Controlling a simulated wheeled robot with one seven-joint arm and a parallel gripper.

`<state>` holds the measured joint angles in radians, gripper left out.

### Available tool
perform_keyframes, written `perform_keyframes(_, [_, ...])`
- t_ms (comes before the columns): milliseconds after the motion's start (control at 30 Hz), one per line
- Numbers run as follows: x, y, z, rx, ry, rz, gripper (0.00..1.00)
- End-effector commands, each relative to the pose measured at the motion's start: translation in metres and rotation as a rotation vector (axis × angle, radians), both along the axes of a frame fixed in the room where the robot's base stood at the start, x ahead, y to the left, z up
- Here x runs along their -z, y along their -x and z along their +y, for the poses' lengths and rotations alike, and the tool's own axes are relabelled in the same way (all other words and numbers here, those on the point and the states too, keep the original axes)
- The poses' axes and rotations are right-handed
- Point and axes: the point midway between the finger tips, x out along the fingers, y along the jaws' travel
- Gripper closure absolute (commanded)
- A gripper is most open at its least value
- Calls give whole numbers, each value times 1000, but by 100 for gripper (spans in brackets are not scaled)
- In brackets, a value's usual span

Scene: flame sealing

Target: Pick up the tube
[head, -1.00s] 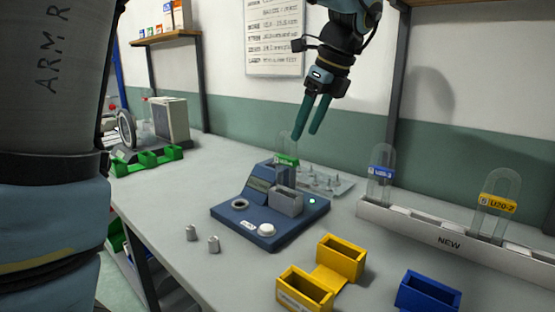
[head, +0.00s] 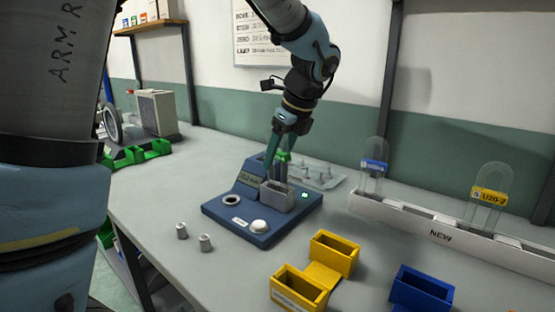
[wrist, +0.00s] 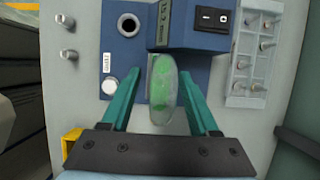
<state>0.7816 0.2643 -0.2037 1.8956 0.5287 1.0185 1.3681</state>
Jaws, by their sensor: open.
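A clear tube with a green label (head: 283,157) stands in the grey holder (head: 278,196) of a blue device (head: 250,226). In the wrist view the rounded end of the tube (wrist: 163,88) points at the camera. My gripper (head: 275,160) has come down over it. In the wrist view my gripper (wrist: 160,86) is open, one teal finger on each side of the tube, with a gap to each finger. In the head view the fingers partly hide the tube.
A white rack marked NEW (head: 440,236) holds a blue-labelled tube (head: 373,176) and a yellow-labelled tube (head: 488,196). Yellow bins (head: 334,253) and a blue bin (head: 422,290) stand in front. A tray of metal parts (head: 322,176) is behind.

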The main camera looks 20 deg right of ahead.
Motion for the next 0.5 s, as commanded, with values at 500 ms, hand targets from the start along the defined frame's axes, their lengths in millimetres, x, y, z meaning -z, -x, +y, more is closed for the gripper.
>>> perform_keyframes(500, [6,-2,1,0,0,0,61])
